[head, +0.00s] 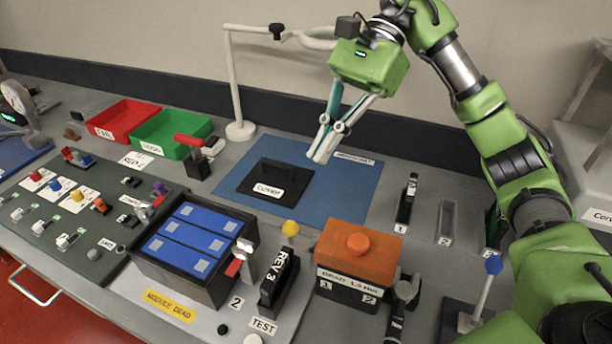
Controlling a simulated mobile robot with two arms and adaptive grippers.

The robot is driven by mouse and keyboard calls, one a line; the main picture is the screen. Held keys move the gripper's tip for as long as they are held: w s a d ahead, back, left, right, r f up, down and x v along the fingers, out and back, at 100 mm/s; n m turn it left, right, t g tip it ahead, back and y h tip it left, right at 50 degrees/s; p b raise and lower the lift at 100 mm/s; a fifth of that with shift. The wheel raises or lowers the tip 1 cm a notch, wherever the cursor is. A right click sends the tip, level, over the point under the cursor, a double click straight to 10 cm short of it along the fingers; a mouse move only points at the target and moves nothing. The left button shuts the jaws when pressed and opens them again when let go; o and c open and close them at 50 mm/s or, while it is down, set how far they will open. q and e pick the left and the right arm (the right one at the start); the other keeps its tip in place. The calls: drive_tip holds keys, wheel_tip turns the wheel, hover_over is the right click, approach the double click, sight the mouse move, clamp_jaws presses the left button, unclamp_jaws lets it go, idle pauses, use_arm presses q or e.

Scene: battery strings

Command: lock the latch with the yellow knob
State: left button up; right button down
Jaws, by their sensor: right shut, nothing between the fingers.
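A yellow knob (290,228) stands up just behind the black block labelled REV 3 (278,282), right of the blue-topped battery module (195,245). The latch body under the knob is mostly hidden by the block, so I cannot tell whether it is locked. A smaller yellow knob (54,185) sits on the grey control panel at the left. My right gripper (322,156) is shut and empty. It points down above the blue mat, behind and above the yellow knob and apart from it. My left gripper is not in view.
An orange box with a knob (357,252) stands right of the latch. A black plate labelled COVER (275,182) lies on the blue mat (345,190). Red (122,105) and green (165,120) bins and a white lamp stand (238,128) are at the back. The mat's right part is clear.

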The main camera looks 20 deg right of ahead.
drive_tip(key=shift+v, duration=1.25)
